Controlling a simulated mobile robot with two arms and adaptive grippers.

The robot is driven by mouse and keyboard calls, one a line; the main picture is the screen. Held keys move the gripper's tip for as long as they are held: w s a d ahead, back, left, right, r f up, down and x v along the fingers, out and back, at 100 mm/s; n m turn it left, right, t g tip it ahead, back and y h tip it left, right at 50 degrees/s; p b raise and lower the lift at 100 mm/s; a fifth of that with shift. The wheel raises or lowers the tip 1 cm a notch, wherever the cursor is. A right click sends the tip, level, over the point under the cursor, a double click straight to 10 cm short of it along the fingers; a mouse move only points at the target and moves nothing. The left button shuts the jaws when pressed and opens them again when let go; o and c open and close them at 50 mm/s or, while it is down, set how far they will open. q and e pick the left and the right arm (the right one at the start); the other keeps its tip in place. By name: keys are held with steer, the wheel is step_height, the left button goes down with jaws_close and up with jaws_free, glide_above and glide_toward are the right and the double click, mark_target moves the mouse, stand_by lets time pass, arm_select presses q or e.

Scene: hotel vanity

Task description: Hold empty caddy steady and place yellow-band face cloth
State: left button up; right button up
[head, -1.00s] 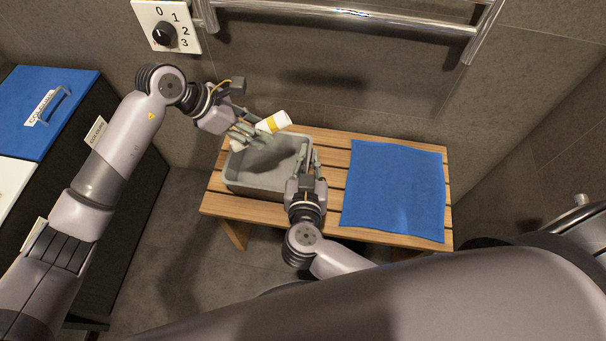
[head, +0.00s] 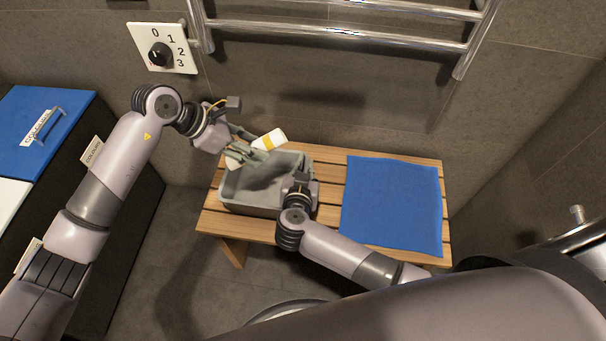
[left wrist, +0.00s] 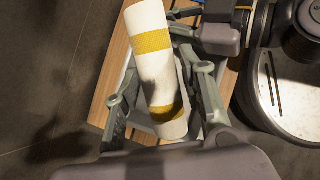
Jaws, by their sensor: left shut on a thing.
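The yellow-band face cloth is a white roll with yellow bands (head: 271,139). My left gripper (head: 250,153) is shut on it and holds it tilted above the grey caddy (head: 234,203). In the left wrist view the cloth (left wrist: 156,68) lies between the fingers of my left gripper (left wrist: 160,108). The caddy stands on the left part of the slatted bench. My right gripper (head: 301,185) is at the caddy's right side. Its fingers are largely hidden in the head view, so I cannot tell how they sit on the wall.
A blue towel (head: 392,205) lies flat on the bench (head: 328,172), right of the caddy. A chrome rail (head: 330,32) and a numbered dial (head: 162,48) are on the wall behind. A cabinet with a blue lid (head: 42,125) stands at the left.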

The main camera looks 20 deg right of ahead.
steer(key=shift+w+d+f, duration=0.15)
steer(key=shift+w+d, duration=0.05)
steer(key=shift+w, duration=0.15)
jaws_close()
arm_select(q)
steer(key=shift+f, duration=0.1)
stand_by(0.3)
steer(key=shift+f, duration=6.15)
steer(key=o, duration=1.1)
